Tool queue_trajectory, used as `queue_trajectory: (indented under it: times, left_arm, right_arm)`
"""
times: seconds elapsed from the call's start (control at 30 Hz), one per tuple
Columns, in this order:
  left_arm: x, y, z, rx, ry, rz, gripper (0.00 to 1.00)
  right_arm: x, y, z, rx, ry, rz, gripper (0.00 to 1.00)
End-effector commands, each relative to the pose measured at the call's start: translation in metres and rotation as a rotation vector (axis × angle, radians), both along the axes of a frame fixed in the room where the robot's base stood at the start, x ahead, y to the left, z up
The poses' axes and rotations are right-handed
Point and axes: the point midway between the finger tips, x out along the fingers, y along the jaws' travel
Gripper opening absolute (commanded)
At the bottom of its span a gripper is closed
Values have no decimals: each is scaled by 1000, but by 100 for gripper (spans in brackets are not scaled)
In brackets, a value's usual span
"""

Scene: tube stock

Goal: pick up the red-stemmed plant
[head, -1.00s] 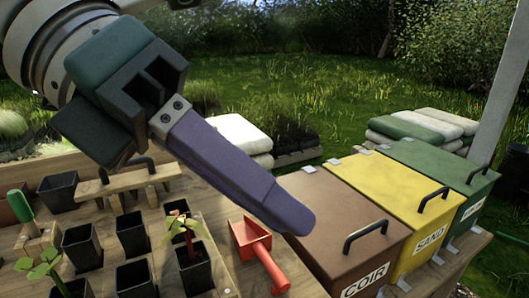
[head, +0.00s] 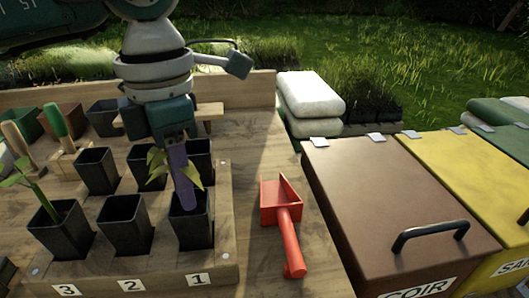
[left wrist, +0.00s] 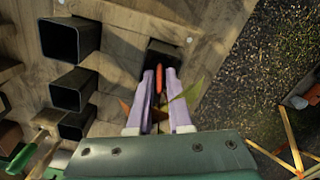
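The red-stemmed plant (head: 157,166) stands in the black pot (head: 190,226) behind label 1, at the right end of the front row. Its leaves spread to both sides of my left gripper (head: 186,200), which points down over that pot. In the left wrist view, the red stem (left wrist: 158,80) shows between the two purple fingers of the left gripper (left wrist: 160,76). A narrow gap seems to remain beside the stem, so the fingers look open around it. In the head view the fingers hide most of the stem. My right gripper is not in view.
A green seedling (head: 34,186) stands in the pot behind label 3, left of an empty pot (head: 125,228). Several pots stand behind. Bench space around the scoop is clear.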

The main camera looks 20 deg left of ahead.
Motion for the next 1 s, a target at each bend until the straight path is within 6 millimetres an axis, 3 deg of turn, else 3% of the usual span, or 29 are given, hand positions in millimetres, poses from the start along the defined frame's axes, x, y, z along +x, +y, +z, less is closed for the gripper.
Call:
queue_trajectory:
  times: [0.13,0.37,0.53,1.0]
  left_arm:
    - [0,-1,-16,-1,1,-1,18]
    - [0,0,-18,-1,-2,-1,18]
    - [1,-1,-18,-1,-2,-1,0]
    - [1,-1,-16,-2,-2,-1,0]
  right_arm:
    - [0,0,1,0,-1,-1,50]
    - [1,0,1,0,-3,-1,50]
    - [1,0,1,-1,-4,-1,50]
    - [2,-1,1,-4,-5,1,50]
